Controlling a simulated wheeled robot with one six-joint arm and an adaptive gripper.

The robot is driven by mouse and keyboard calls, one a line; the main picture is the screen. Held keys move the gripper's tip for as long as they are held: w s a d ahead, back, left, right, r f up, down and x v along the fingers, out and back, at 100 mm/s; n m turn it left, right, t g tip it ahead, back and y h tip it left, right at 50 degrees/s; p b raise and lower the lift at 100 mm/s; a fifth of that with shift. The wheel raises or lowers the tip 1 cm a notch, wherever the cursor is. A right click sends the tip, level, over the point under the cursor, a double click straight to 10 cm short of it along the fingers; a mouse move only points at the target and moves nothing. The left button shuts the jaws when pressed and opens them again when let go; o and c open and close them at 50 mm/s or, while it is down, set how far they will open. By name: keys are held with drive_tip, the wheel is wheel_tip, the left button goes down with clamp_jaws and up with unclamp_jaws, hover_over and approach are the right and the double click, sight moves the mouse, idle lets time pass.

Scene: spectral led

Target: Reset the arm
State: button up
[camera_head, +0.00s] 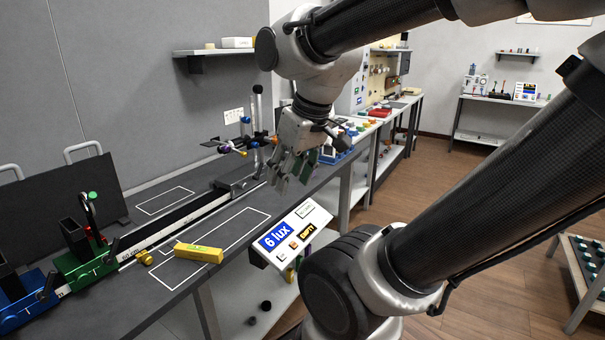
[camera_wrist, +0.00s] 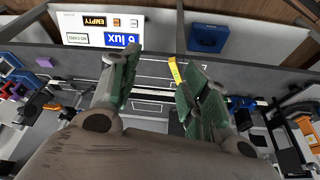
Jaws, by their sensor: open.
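My gripper (camera_head: 293,165) hangs from my arm above the right part of the dark workbench (camera_head: 235,262). In the wrist view, my gripper (camera_wrist: 160,95) shows two green-padded fingers standing apart, with nothing held between them. A yellow block (camera_head: 198,253) lies on the bench in the lower middle of the head view, clear of my gripper. In the wrist view the yellow block (camera_wrist: 174,71) shows beyond the right finger, partly hidden by it.
A rail (camera_head: 165,226) with a green carriage (camera_head: 85,262) and a blue carriage (camera_head: 25,300) runs along the bench. A tilted panel (camera_head: 290,236) reading "6 lux" and "EMPTY" sits at the front edge. A wall shelf (camera_head: 212,52) is behind. Open floor lies to the right.

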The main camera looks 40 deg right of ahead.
drive_tip(key=shift+s+d+r+m+h, duration=0.15)
drive_tip(key=shift+s+d+m, duration=0.15)
drive_tip(key=shift+s, duration=0.35)
drive_tip(key=shift+s+d+r+m+h, duration=0.1)
drive_tip(key=shift+s+d+m+h, duration=0.15)
drive_tip(key=shift+s, duration=0.35)
drive_tip(key=shift+c, duration=0.5)
